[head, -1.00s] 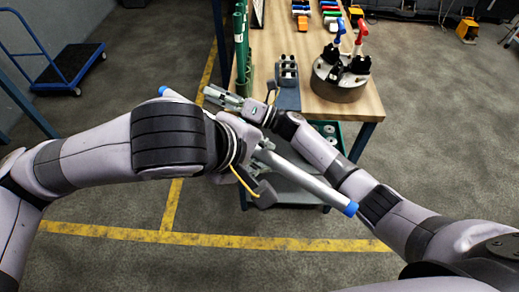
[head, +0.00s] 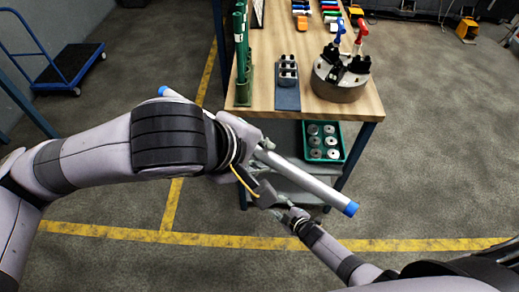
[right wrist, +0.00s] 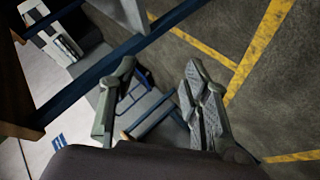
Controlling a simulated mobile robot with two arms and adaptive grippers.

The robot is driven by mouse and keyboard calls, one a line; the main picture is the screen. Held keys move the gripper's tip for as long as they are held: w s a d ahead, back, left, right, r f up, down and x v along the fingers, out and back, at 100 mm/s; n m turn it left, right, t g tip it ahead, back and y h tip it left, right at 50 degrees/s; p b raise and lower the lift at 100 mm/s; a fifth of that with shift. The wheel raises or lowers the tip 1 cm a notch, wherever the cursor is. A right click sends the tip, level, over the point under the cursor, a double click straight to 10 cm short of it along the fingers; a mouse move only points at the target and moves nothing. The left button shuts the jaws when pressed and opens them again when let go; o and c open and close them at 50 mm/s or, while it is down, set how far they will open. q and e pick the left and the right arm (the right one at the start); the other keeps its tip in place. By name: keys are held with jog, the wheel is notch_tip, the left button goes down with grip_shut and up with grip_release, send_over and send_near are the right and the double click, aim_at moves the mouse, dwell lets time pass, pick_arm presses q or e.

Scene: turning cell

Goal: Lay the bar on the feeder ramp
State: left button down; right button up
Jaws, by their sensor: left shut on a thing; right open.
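The bar (head: 315,184) is a long silver rod with blue ends. It slants from upper left to lower right in the head view, in the air before the bench. My left gripper (head: 262,152) is shut on it near its middle; my left arm hides part of the bar. My right gripper (head: 264,196) is below the bar and apart from it in the head view. In the right wrist view my right gripper (right wrist: 158,100) has its fingers spread with nothing held between them. I cannot make out a feeder ramp in either view.
A wooden-topped bench (head: 290,23) carries a chuck (head: 340,77) with red and blue handles, a grey holed block (head: 287,70) and green upright tubes (head: 242,55). A green tray (head: 323,142) of metal rings sits lower down. A blue cart (head: 70,68) stands left.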

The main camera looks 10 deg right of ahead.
jog(key=s+d+f+m+g+h, duration=0.1)
jog(key=s+f+m+g, duration=0.2)
jog(key=s, duration=1)
jog(key=s+d+f+m+g+h, duration=0.1)
jog(key=s+d+f+m+g, duration=0.1)
jog(key=s+f, duration=0.6)
jog(key=s+d+f+m+g+h, duration=0.1)
jog(key=s+f+m+g, duration=0.3)
jog(key=s, duration=1.4)
jog(key=shift+s+d+f+m+g, duration=0.4)
jog(key=shift+d+f+m, duration=0.1)
jog(key=shift+f+m, duration=0.25)
